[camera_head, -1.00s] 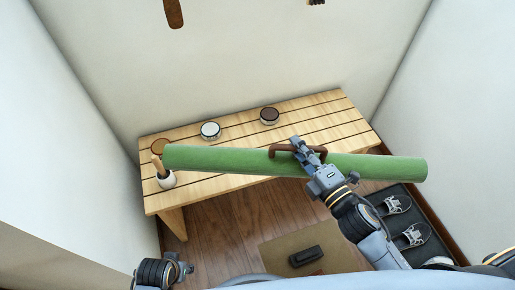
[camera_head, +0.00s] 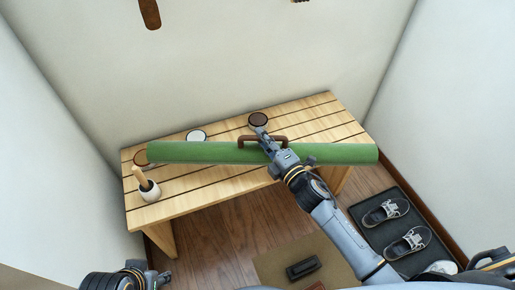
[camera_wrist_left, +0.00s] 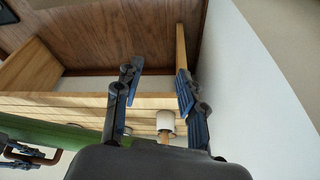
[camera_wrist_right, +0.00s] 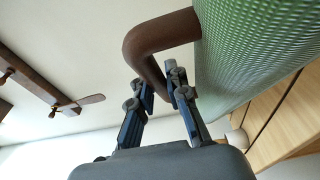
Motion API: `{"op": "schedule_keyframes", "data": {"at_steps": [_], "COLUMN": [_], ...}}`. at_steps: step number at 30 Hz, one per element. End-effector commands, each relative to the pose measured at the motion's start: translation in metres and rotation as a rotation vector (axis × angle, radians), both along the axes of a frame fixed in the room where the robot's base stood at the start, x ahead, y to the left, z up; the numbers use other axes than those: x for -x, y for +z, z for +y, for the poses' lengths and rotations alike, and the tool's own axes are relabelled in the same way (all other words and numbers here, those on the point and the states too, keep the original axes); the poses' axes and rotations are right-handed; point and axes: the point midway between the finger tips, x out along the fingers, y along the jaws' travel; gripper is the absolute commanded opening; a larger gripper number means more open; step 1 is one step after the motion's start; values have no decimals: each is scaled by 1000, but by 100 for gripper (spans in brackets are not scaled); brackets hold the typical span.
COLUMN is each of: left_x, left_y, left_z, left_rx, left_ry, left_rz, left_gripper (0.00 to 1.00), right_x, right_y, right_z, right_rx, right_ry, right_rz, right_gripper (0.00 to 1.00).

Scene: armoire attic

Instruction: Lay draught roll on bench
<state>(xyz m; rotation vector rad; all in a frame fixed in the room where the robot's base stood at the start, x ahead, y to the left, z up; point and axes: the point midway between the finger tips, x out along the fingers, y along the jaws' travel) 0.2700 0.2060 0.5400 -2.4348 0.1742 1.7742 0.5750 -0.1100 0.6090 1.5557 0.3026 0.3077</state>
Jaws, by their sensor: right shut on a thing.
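The draught roll (camera_head: 210,152) is a long green cylinder with a brown handle (camera_wrist_right: 160,42). My right gripper (camera_head: 266,140) is shut on that handle. The roll lies across the view over the slatted wooden bench (camera_head: 300,112), its right end past the bench's front edge; I cannot tell whether it touches the slats. In the right wrist view the fingers (camera_wrist_right: 160,92) close around the handle beside the green surface. My left gripper (camera_head: 160,277) is low at the lower left of the head view, away from the roll. In the left wrist view its fingers (camera_wrist_left: 155,85) are spread apart and empty.
Shoes (camera_head: 408,245) sit on a dark tray at the right. A black brush-like object (camera_head: 303,268) lies on a mat.

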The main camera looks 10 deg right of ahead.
Motion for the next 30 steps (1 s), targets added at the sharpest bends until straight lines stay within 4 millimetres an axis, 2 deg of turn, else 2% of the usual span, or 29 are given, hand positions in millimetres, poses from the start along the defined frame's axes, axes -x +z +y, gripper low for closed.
{"op": "schedule_keyframes", "data": {"at_steps": [3,11,14,21,30], "left_x": [2,2,-17,-51,-56], "left_y": [-2,-11,-13,0,4], "left_z": [0,0,-5,-15,-17], "left_rx": [-1,0,16,48,55], "left_ry": [0,0,-7,-20,-22], "left_rz": [-2,-3,-84,-246,-274], "left_gripper": [40,40,40,40,40], "right_x": [-11,-23,-21,-21,-21], "right_y": [-11,-25,-42,-50,-51], "right_z": [3,7,7,6,6], "right_rx": [-2,-2,-4,-2,-2], "right_ry": [1,2,2,2,3], "right_rz": [-9,-9,-6,-8,-9], "right_gripper": [0,0,0,0,0]}}
